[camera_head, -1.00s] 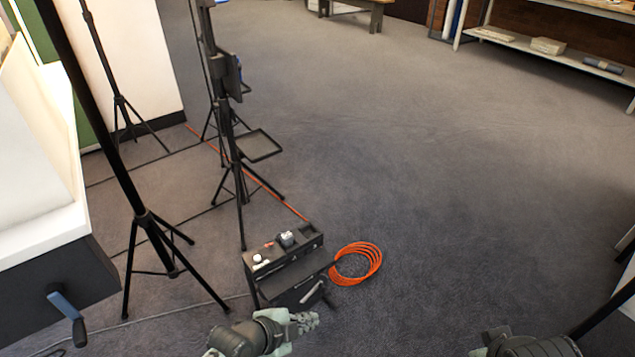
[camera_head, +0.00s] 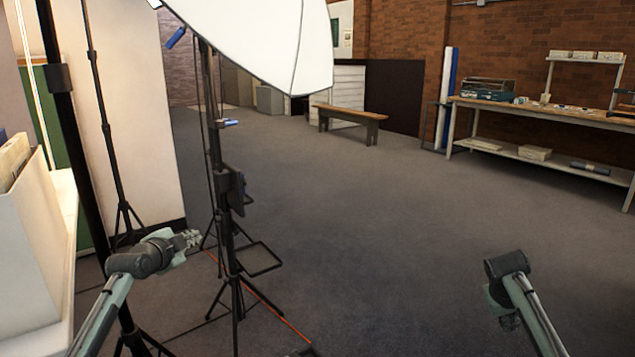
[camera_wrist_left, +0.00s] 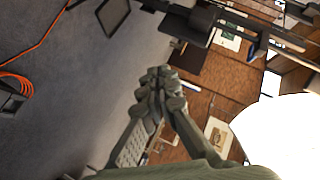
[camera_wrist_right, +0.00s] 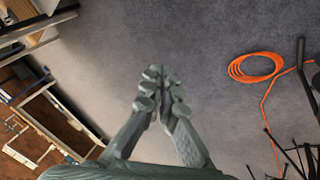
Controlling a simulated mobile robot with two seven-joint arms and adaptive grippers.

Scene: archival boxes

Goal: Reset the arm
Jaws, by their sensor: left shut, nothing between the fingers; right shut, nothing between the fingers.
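My left gripper (camera_head: 190,239) is raised at the left of the head view, in front of the black light stands. It is shut and empty; its closed fingers also show in the left wrist view (camera_wrist_left: 160,80). My right gripper (camera_head: 508,320) is at the lower right of the head view, over open floor, partly hidden behind its own arm. In the right wrist view its fingers (camera_wrist_right: 160,85) are shut together with nothing between them.
Black light stands (camera_head: 225,190) with a white softbox (camera_head: 270,40) stand close to my left arm. A white box (camera_head: 28,240) on a table is at the left edge. A bench (camera_head: 350,118) and workbench (camera_head: 560,115) are far back. An orange cable coil (camera_wrist_right: 255,67) lies on the floor. The middle floor is clear.

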